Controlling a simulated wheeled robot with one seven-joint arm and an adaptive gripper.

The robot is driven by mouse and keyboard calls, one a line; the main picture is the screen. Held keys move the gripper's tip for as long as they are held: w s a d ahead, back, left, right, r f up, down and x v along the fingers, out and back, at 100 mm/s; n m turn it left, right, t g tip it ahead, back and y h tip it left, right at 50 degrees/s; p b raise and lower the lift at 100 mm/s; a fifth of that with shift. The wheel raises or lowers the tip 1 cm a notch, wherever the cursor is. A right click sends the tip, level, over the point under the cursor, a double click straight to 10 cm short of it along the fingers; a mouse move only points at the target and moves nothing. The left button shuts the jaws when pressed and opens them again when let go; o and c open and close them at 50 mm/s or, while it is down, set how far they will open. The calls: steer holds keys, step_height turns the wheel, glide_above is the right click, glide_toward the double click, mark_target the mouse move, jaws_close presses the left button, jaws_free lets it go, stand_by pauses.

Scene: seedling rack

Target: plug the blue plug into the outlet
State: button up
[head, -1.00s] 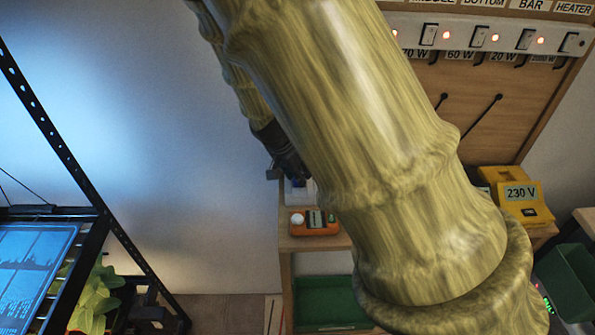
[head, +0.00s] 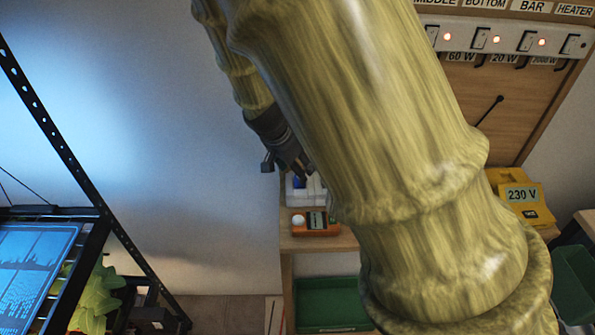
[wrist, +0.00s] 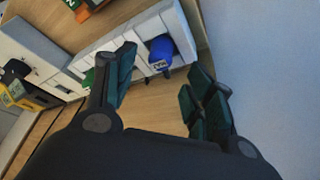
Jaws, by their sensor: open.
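The blue plug (wrist: 162,50) stands in a slot of a white holder (wrist: 180,22) in the wrist view, with a small label on its end. In the head view the plug (head: 299,182) is a small blue patch in the white holder (head: 314,190), below my gripper (head: 287,164). In the wrist view my gripper (wrist: 163,88) is open, with its dark fingers spread left and right. The plug shows beyond and between them, and nothing is held. I cannot pick out the outlet with certainty.
A white switch strip (head: 508,38) with red lights is on the wooden panel at top right. An orange device (head: 315,222) stands in front of the holder. A yellow 230 V meter (head: 524,198) is at right. A green bin (head: 325,303) sits below. My arm hides much of the middle.

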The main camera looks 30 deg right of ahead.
steer(key=v, duration=0.8)
steer(key=shift+f, duration=0.1)
stand_by(0.3)
